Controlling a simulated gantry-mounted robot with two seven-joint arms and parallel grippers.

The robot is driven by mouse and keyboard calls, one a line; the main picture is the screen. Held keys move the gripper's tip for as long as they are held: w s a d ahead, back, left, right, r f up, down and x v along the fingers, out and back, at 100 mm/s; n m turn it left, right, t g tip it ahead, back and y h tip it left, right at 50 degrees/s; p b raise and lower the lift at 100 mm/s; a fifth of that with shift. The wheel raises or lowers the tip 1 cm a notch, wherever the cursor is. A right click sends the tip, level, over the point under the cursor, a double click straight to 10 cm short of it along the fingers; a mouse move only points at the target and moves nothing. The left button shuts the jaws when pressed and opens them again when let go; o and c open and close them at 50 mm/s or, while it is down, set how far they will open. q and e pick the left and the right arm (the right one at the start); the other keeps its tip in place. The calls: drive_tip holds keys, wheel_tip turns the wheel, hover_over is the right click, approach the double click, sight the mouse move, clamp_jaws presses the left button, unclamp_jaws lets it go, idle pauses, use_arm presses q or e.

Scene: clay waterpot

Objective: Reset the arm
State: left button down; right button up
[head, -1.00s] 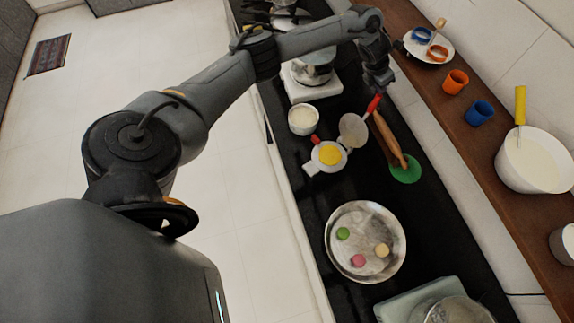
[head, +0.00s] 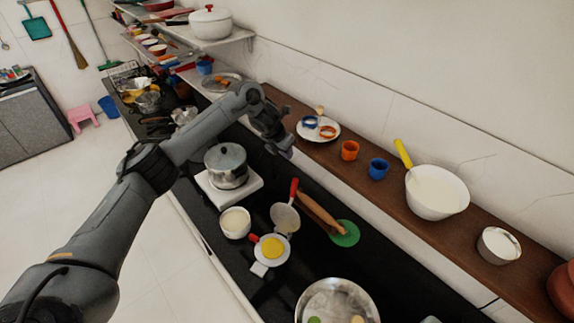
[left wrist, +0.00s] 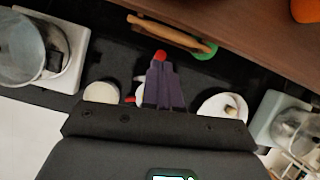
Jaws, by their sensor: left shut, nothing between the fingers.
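My left arm reaches in from the lower left in the head view. Its gripper (head: 286,150) hangs above the black counter (head: 225,277), near the front edge of the brown wooden shelf (head: 405,199). In the left wrist view the dark fingers (left wrist: 163,72) are together with nothing between them. They partly hide the small pan and the red-handled skimmer beyond. The gripper appears clear of the things below it. My right gripper is in neither view now.
Below stand a lidded pot (head: 227,165), a cream-filled bowl (head: 235,221), a skimmer (head: 286,216), a rolling pin (head: 318,211) on a green disc (head: 345,234) and a steel plate (head: 337,296). The shelf holds an orange cup (head: 349,150), a blue cup (head: 378,168) and a white bowl (head: 437,192).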

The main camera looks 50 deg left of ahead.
use_arm(q)
drive_tip(key=w+d+f+n+t, duration=0.1)
drive_tip(key=d+f, duration=0.4)
drive_tip(key=d, duration=0.4)
drive_tip(key=w+d+f+n, duration=0.1)
drive_tip(key=d+f, duration=0.4)
drive_tip(key=d, duration=0.4)
drive_tip(key=s+d+f+n+t+h, duration=0.1)
drive_tip(key=s+d+f+n, duration=0.3)
drive_tip(key=d, duration=0.4)
drive_tip(key=s+d+f+n+h, duration=0.1)
drive_tip(key=s+d+f+n, duration=0.1)
drive_tip(key=s+d+n, duration=0.35)
drive_tip(key=s+r+n+g+y, duration=0.15)
drive_tip(key=s+n+g, duration=0.25)
drive_tip(key=s+n, duration=2)
drive_tip(key=s+r+m+p, duration=0.3)
drive_tip(key=r+p, duration=0.9)
drive_tip(key=shift+s+a+r+p, duration=0.35)
drive_tip(key=shift+s+a+r, duration=0.05)
drive_tip(key=shift+a, duration=0.05)
